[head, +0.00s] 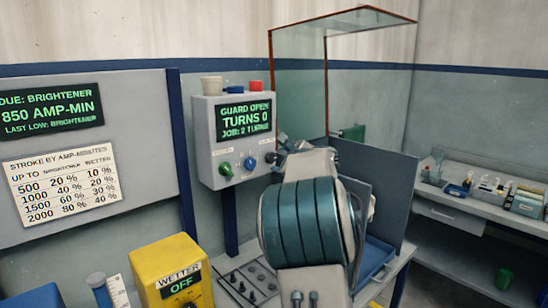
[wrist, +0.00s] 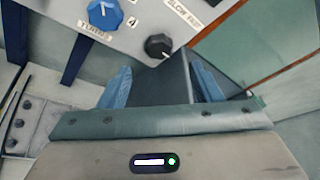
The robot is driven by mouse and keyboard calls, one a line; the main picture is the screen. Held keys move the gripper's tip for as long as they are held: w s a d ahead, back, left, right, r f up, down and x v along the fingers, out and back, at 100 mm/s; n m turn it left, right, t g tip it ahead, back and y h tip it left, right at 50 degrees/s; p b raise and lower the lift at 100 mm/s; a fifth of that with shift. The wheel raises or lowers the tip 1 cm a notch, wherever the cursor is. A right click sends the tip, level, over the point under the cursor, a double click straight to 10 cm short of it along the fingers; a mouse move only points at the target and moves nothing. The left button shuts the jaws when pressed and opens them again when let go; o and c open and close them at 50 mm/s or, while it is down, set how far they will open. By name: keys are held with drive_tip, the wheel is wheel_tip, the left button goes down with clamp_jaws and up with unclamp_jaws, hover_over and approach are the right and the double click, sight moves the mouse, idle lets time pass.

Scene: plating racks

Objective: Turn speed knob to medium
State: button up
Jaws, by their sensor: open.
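The speed knob is the black knob (wrist: 158,46) beside a label reading SLOW and FAST (wrist: 185,12) in the wrist view; its exact setting is too small to read. It sits on the face of the grey control box (head: 206,128). In the head view the same black knob (head: 270,157) is at the box's right side, close to my gripper. My gripper (wrist: 162,88) is open, its two blue fingers apart, just short of the knob and not on it. A dark grey slab (wrist: 160,82) shows between the fingers. My arm hides part of the box's right edge in the head view.
A blue TURNS knob (wrist: 105,13) is beside the black one, with a green knob (head: 226,170) farther left. A red button (head: 256,85) and a beige cup (head: 212,85) top the box. A clear guard (head: 298,85) stands raised at right. The box screen (head: 244,117) reads GUARD OPEN.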

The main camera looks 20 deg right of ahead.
sight(272, 158)
drive_tip(key=shift+p+x, duration=0.95)
drive_tip(key=shift+x, duration=2.65)
drive_tip(key=c, duration=1)
